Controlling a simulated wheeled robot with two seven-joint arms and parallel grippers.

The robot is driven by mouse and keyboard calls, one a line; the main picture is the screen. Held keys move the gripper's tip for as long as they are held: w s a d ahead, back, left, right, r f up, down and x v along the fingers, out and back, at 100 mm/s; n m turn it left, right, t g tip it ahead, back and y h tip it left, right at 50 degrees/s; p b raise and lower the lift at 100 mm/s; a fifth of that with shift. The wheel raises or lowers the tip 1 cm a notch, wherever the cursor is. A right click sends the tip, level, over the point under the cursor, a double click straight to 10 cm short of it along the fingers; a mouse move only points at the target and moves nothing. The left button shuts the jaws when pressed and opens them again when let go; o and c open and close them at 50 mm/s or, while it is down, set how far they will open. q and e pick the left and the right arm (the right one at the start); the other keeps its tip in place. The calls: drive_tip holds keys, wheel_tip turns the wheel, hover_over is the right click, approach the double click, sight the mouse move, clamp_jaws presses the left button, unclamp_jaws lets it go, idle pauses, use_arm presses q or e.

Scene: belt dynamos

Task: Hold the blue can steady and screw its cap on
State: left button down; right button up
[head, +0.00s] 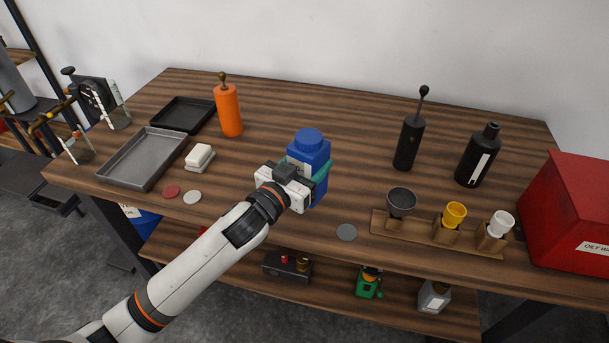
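The blue can (314,153) stands upright near the middle of the table, with a round blue cap-like piece (309,138) on its top. I cannot tell how tightly that piece sits. A white label shows partly on the can's left side. My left gripper (308,171) is at the can's near side, with teal finger parts along the can's sides; it looks shut on the can's body. The gripper hides much of the can's lower front. My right gripper is not in view.
An orange bottle (229,111) and trays (143,160) stand left. A cup rack (413,233), black bottles (409,145) and a red box (570,213) are right.

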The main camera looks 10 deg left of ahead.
use_arm(q)
drive_tip(key=w+a+r+n+t+y+b, duration=0.1)
drive_tip(key=w+a+r+n+y, duration=0.3)
drive_tip(key=w, duration=0.7)
drive_tip(key=a+y, duration=0.2)
drive_tip(key=a, duration=0.2)
drive_tip(key=shift+w+a+r+b, duration=0.15)
drive_tip(key=shift+a+r+b, duration=0.15)
drive_tip(key=shift+b, duration=0.1)
drive_tip(key=shift+f, duration=0.15)
wheel_tip(320, 180, down, 6)
drive_tip(key=shift+f, duration=0.15)
wheel_tip(320, 180, down, 4)
drive_tip(key=shift+r, duration=0.25)
